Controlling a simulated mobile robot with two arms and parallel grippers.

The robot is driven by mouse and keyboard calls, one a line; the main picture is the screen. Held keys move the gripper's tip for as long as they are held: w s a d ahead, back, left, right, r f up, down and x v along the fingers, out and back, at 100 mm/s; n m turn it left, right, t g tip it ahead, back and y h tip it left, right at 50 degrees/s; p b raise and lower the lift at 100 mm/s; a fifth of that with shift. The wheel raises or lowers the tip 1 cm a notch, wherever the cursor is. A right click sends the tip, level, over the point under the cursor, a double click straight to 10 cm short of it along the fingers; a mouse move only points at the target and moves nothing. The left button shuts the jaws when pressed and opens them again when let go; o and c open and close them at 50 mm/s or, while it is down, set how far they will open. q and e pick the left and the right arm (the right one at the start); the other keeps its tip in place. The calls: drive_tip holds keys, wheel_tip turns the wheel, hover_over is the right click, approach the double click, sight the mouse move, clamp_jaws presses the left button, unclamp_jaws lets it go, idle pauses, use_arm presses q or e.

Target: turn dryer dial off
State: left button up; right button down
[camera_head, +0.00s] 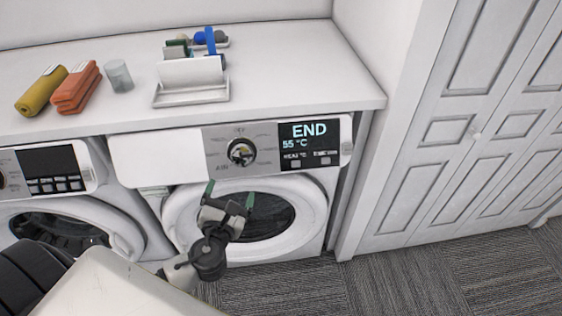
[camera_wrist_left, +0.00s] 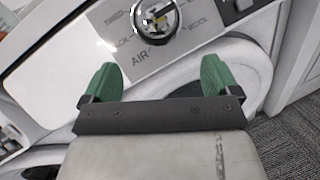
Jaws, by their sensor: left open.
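The dryer (camera_head: 315,190) is the right-hand machine under the white counter. Its round metal dial (camera_head: 241,152) sits left of the display (camera_head: 309,140), which reads "END" and "55 °C". The dial also shows in the left wrist view (camera_wrist_left: 156,20) at the top, above the word "AIR". My left gripper (camera_head: 229,192) is open and empty, with green fingertips, in front of the dryer door and below the dial. In the left wrist view the open fingers (camera_wrist_left: 158,80) are apart, and the dial lies beyond them, not touched. My right gripper does not show.
A second washer-like machine (camera_head: 75,200) stands to the left. On the counter (camera_head: 290,65) are yellow and orange rolled towels (camera_head: 76,88), a cup (camera_head: 118,75) and a white holder (camera_head: 191,93). White panelled doors (camera_head: 450,130) are at the right. Grey carpet (camera_head: 420,275) is clear.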

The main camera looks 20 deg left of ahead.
sight(241, 158)
use_arm(q)
drive_tip(key=shift+m, duration=0.3)
drive_tip(key=x, duration=0.3)
drive_tip(key=r+x, duration=0.1)
drive_tip(key=x, duration=0.2)
drive_tip(key=p+x, duration=0.1)
drive_tip(key=x, duration=0.3)
drive_tip(key=shift+d+r, duration=0.1)
drive_tip(key=shift+r, duration=0.3)
drive_tip(key=shift+w, duration=0.45)
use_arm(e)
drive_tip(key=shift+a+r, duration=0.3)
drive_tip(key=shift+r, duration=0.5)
use_arm(q)
drive_tip(key=c, duration=0.9)
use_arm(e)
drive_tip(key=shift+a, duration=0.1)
